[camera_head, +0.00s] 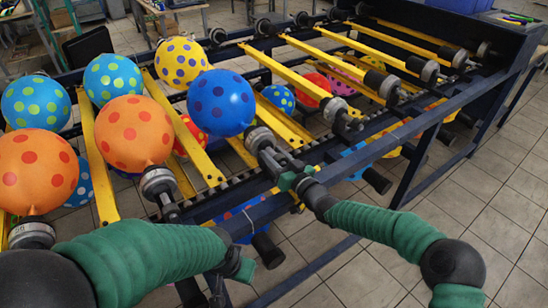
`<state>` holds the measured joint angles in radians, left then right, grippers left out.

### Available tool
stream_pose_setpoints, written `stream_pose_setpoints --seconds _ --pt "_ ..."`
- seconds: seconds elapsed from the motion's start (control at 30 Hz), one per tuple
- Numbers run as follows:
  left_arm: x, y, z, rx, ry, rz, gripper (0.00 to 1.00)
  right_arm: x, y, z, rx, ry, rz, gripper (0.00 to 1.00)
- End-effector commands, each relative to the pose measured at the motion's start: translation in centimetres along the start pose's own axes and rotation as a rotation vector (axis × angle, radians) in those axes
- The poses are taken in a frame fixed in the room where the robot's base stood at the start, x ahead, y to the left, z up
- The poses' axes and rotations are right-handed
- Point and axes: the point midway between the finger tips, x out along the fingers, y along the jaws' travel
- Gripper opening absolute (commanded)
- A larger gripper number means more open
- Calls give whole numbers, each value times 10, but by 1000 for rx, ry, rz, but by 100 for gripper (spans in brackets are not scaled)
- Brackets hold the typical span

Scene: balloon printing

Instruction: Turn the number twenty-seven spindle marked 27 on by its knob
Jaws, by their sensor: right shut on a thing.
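Several spindles line the near side of a dark blue rack. The right gripper (272,160) is at the spindle (260,138) in the middle of the row, beneath the blue balloon with purple dots (221,103). It is shut on part of that spindle, seemingly its knob, which the gripper mostly hides. No number 27 can be read on any spindle. My left gripper (236,268) hangs low at the rack's near side, left of the right gripper and apart from the balloons. Its fingers are too dark and hidden to tell their state.
Orange dotted balloons (134,132) stand on spindles at left, with green-dotted blue ones (36,102) and a yellow one (181,62) behind. Yellow bars (288,72) cross the rack. A blue rail (400,135) runs along its near side. Tiled floor (500,180) is open at right.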

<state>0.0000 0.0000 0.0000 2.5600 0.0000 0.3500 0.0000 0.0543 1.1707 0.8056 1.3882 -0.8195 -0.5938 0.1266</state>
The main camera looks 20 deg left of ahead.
Motion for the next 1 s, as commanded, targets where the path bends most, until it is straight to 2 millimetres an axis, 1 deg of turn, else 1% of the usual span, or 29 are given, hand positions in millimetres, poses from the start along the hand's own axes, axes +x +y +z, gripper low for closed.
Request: stream_pose_setpoints --seconds 0.3,0.5,0.7,1.0 --pt "4 0 1 0 0 0 42 0 2 1 293 0 2 0" --pt "7 0 2 0 0 0 42 0 3 1 448 0 3 0" --pt "8 0 2 0 0 0 42 0 3 1 557 0 3 0" --pt "9 0 2 0 0 0 42 0 4 1 630 0 4 0"
